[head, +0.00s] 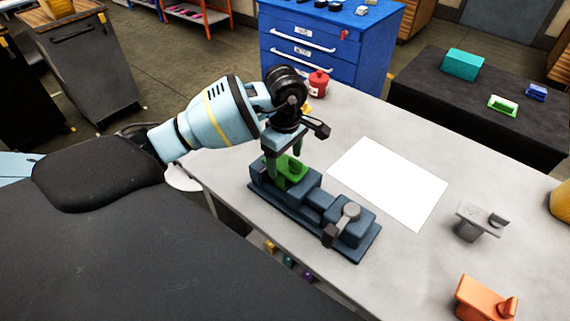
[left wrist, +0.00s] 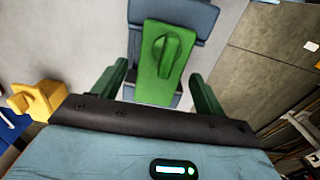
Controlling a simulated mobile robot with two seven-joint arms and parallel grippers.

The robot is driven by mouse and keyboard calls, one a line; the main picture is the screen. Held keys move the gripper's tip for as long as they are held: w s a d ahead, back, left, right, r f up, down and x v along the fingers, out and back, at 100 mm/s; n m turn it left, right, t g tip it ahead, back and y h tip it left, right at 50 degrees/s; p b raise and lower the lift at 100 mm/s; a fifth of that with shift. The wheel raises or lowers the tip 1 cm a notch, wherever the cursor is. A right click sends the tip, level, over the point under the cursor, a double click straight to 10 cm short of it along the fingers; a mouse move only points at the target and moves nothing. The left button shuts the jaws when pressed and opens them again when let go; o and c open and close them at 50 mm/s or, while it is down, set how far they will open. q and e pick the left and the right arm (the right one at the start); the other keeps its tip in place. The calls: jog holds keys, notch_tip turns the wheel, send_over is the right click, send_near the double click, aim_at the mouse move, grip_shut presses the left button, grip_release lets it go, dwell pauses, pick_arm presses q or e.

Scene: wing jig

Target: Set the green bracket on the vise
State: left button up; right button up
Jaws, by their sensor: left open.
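The green bracket (head: 292,172) lies on the far left end of the dark blue vise (head: 318,205), which stands on the light grey table. My left gripper (head: 284,162) is directly above that end, pointing down. In the left wrist view the bracket (left wrist: 162,65) shows its upright tab and sits between the two green fingers (left wrist: 158,90), with gaps at both sides. The fingers are open and not closed on it. The vise (left wrist: 200,18) shows beneath the bracket. My right gripper is not in view.
A white sheet (head: 388,182) lies right of the vise. A grey bracket (head: 480,220) and an orange bracket (head: 486,298) stand farther right. A red container (head: 318,83) stands behind my gripper. A yellow part (left wrist: 37,99) shows in the left wrist view.

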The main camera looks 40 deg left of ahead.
aim_at(285, 163)
pick_arm(q)
notch_tip(285, 163, up, 8)
jog(key=shift+f, duration=0.1)
jog(key=shift+r, duration=0.65)
dwell(0.5)
jog(key=shift+c, duration=0.4)
